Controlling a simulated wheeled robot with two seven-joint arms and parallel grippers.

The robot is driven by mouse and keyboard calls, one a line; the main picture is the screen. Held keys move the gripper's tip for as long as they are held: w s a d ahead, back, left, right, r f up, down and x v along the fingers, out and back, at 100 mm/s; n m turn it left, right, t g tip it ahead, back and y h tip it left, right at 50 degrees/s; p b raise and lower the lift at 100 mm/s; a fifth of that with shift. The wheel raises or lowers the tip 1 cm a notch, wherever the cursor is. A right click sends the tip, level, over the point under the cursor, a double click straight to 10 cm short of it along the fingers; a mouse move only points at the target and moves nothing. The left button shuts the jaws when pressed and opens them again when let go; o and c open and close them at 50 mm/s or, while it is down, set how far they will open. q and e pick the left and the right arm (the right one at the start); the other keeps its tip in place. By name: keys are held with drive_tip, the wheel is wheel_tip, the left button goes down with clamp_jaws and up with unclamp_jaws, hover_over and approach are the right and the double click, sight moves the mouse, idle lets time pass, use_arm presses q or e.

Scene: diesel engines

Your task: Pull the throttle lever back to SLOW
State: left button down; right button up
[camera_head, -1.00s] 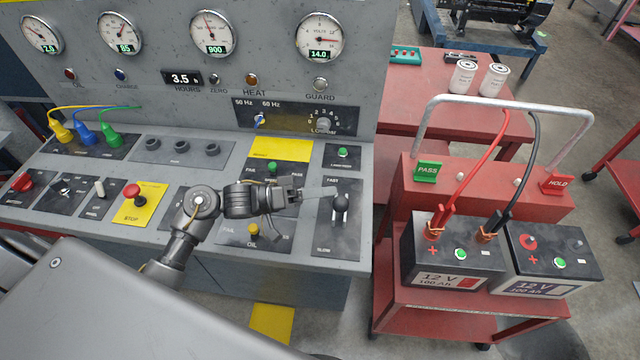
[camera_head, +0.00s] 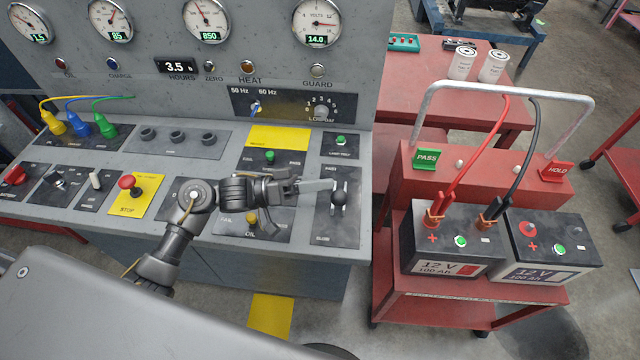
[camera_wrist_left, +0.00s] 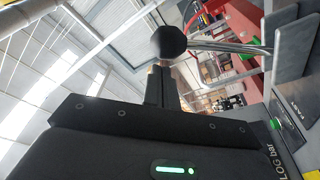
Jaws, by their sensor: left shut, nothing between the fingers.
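The throttle lever (camera_head: 338,199) has a round black knob and stands on a dark plate marked FAST at the top and SLOW at the bottom. Its knob sits near the middle of the plate. My left gripper (camera_head: 328,185) reaches in from the left. Its shut fingers hold nothing, and their tips are at the lever, just on the FAST side of the knob. Whether they touch it is hard to tell. In the left wrist view a round black knob (camera_wrist_left: 170,42) shows just beyond the dark fingers. My right gripper is out of view.
The grey console carries gauges, including one reading 850 (camera_head: 208,37). A red stop button (camera_head: 127,182) and a yellow knob (camera_head: 251,218) stand left of the lever. A red battery cart (camera_head: 470,300) with two batteries stands to the right.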

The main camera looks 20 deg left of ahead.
use_arm(q)
drive_tip(key=s+a+b, duration=0.1)
drive_tip(key=a+b, duration=0.1)
drive_tip(key=a, duration=0.9)
drive_tip(key=shift+s+a+r+b, duration=0.15)
drive_tip(key=shift+a+r+b, duration=0.05)
drive_tip(key=shift+r+b, duration=0.1)
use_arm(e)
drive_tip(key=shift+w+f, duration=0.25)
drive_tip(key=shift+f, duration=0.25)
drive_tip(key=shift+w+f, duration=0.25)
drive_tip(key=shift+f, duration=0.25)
use_arm(q)
drive_tip(key=shift+s, duration=0.1)
